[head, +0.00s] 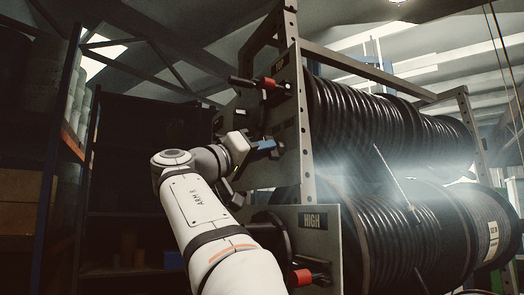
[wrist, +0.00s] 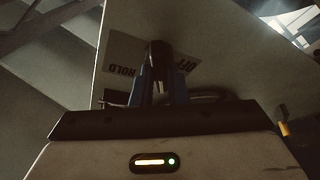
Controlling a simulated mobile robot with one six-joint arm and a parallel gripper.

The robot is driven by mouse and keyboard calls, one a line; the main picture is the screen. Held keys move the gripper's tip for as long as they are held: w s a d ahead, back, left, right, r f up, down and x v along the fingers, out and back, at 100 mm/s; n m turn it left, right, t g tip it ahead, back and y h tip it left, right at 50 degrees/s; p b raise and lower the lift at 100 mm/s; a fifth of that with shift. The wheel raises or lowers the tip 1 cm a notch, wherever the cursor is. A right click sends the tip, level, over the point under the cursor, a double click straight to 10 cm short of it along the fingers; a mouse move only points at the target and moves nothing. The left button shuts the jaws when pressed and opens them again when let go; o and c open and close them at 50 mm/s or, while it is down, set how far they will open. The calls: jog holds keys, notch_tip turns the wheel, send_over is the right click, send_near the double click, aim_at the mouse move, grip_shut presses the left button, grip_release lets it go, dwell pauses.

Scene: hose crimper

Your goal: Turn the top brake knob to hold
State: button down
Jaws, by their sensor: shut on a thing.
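The top brake knob (wrist: 158,50) is a dark part in the wrist view, between the two blue fingers of my gripper (wrist: 159,72). My gripper is shut on it. Behind it a white label (wrist: 128,71) reads HOLD on the left and OFF on the right, upside down. The knob covers part of the label, so I cannot tell exactly where its pointer stands. In the head view my gripper (head: 266,146) meets the upper side plate, below the TOP sign (head: 281,63); its blue finger shows and the knob is hidden there.
A red and black handle (head: 268,84) sticks out just above my gripper. A lower plate with a HIGH sign (head: 313,221) has another red handle (head: 301,277). Large black hose reels (head: 375,125) fill the rack on the right. Dark shelves stand on the left.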

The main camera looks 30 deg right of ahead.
jog(key=shift+f+m+b, duration=0.1)
jog(key=shift+m+b, duration=0.2)
jog(key=shift+m, duration=0.1)
jog(key=shift+w+r+m+g+p, duration=0.15)
jog(key=shift+m+g, duration=1.35)
jog(key=shift+m, duration=1.25)
jog(key=shift+w+m+g+p, duration=0.15)
jog(key=shift+m+g, duration=1.35)
jog(key=shift+m, duration=1.3)
jog(key=shift+w+r+m+g+p, duration=0.15)
jog(key=shift+m+g, duration=1.35)
jog(key=shift+m, duration=1.25)
jog(key=c, duration=1.5)
grip_release()
jog(key=shift+d+f, duration=0.1)
jog(key=shift+o, duration=0.3)
jog(key=shift+f, duration=0.1)
